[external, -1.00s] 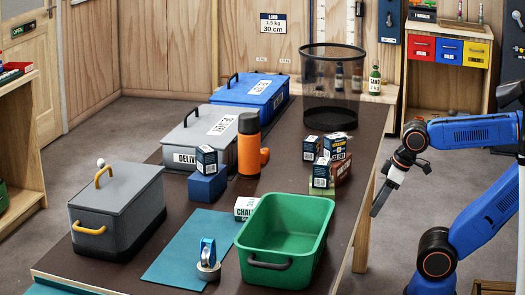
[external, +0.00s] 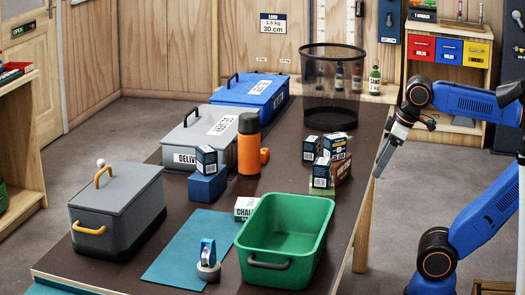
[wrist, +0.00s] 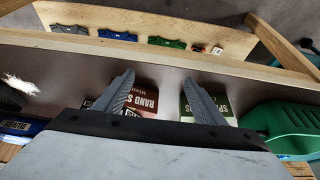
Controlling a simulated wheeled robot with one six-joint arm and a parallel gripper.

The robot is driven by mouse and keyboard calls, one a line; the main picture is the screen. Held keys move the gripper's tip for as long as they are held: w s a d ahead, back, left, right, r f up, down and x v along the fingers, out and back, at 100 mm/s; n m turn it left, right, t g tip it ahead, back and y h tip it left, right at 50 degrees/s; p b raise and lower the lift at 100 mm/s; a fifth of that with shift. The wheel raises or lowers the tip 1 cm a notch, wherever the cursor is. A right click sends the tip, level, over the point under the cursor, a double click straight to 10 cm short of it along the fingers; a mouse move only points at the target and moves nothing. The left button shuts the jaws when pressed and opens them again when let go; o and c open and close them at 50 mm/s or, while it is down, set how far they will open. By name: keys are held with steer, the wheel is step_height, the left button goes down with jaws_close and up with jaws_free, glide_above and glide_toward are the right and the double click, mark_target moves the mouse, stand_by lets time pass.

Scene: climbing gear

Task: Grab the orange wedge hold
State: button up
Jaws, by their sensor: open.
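A small orange piece (external: 264,156) sits on the dark table right beside an orange bottle with a black lid (external: 249,148). It may be the orange wedge hold, but I cannot tell it apart from a handle of the bottle. My gripper (external: 377,175) hangs by the table's right edge, well to the right of the orange piece. In the wrist view its two fingers (wrist: 158,85) are spread apart with nothing held between them. No orange wedge is clear in the wrist view.
Several small boxes (external: 322,168) stand between my gripper and the orange piece. A green bin (external: 321,235) stands at the front and a black mesh basket (external: 333,88) at the back. A grey lidded box (external: 118,205) and blue-green mat (external: 180,255) lie to the left.

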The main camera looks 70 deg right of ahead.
step_height(320, 180, up, 16)
glide_above(262, 151)
steer(key=s, duration=0.7)
step_height(262, 151, down, 7)
steer(key=x, duration=1.6)
steer(key=shift+w+d+f, duration=0.2)
steer(key=shift+w, duration=0.05)
